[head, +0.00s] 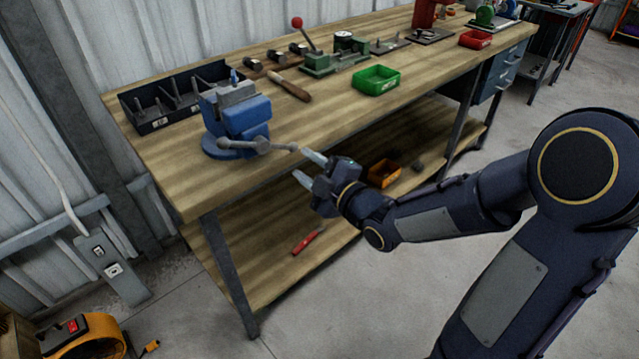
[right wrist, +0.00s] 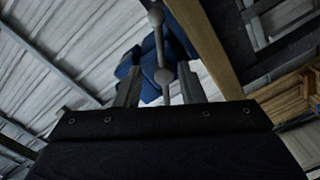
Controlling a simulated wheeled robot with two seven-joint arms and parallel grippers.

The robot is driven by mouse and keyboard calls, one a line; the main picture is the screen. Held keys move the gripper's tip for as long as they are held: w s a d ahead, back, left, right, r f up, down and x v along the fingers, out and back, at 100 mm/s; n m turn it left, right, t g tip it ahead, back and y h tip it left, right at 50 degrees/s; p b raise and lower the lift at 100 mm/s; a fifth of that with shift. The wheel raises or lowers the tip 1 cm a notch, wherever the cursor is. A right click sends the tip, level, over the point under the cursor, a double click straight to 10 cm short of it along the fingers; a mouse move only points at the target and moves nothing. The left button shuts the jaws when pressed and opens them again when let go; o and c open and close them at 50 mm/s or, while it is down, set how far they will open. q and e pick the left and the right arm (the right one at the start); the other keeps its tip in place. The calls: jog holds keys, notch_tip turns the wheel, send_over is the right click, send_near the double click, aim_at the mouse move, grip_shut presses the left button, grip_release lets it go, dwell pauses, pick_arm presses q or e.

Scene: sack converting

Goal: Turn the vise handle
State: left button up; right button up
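A blue vise (head: 236,115) stands at the near left end of the wooden workbench. Its grey handle (head: 262,145) is a bar across the vise's front, reaching out to the right over the bench edge. My right gripper (head: 302,163) is open and empty just beyond the handle's right end. In the right wrist view, the handle (right wrist: 160,47) shows with a ball at each end. There it lines up between the two open fingers (right wrist: 160,88), with gaps on both sides and no visible contact. The blue vise body (right wrist: 150,62) is behind it. My left gripper is out of view.
The lower shelf (head: 275,258) holds a red tool (head: 308,241) and orange bin (head: 384,174).

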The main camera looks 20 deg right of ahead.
aim_at(280, 148)
jog(key=shift+n, duration=0.3)
jog(key=p+x, duration=0.1)
jog(key=x, duration=0.6)
jog(key=shift+w+a, duration=0.2)
jog(key=shift+w, duration=0.05)
jog(key=shift+c, duration=0.3)
grip_shut()
